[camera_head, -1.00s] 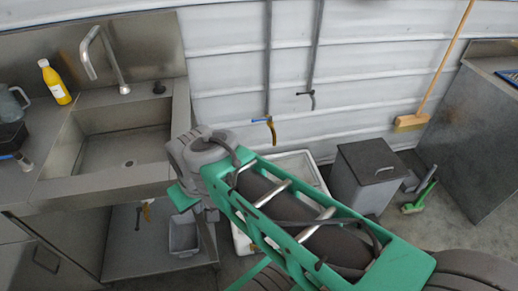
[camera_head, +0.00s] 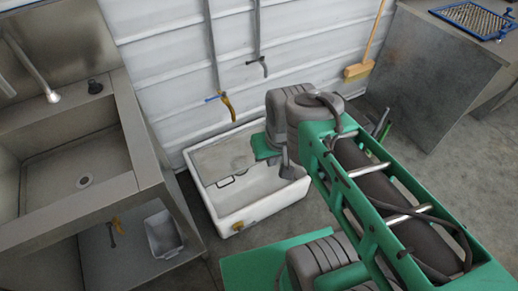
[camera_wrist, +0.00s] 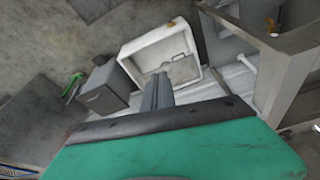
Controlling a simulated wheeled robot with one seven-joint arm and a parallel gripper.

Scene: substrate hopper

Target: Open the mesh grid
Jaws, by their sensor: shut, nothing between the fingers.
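A blue-framed mesh panel (camera_head: 478,19) lies on the metal counter at the top right of the head view; it looks like the mesh grid. A white tub (camera_head: 265,205) stands on the floor by the wall. A grey panel (camera_head: 222,157) covers its back part, with a dark handle below it. The tub (camera_wrist: 143,43) also shows in the wrist view. My gripper (camera_head: 289,170) hangs over the tub's right side in the head view. In the wrist view my gripper (camera_wrist: 157,91) has its grey fingers together, empty and pointing toward the tub. It is far from the mesh panel.
A metal sink unit (camera_head: 120,190) stands at the left, with a small grey bin (camera_head: 164,234) on its lower shelf. A grey box (camera_wrist: 104,88) stands beside the tub in the wrist view. A broom (camera_head: 358,70) leans on the wall. Floor between tub and counter is partly hidden.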

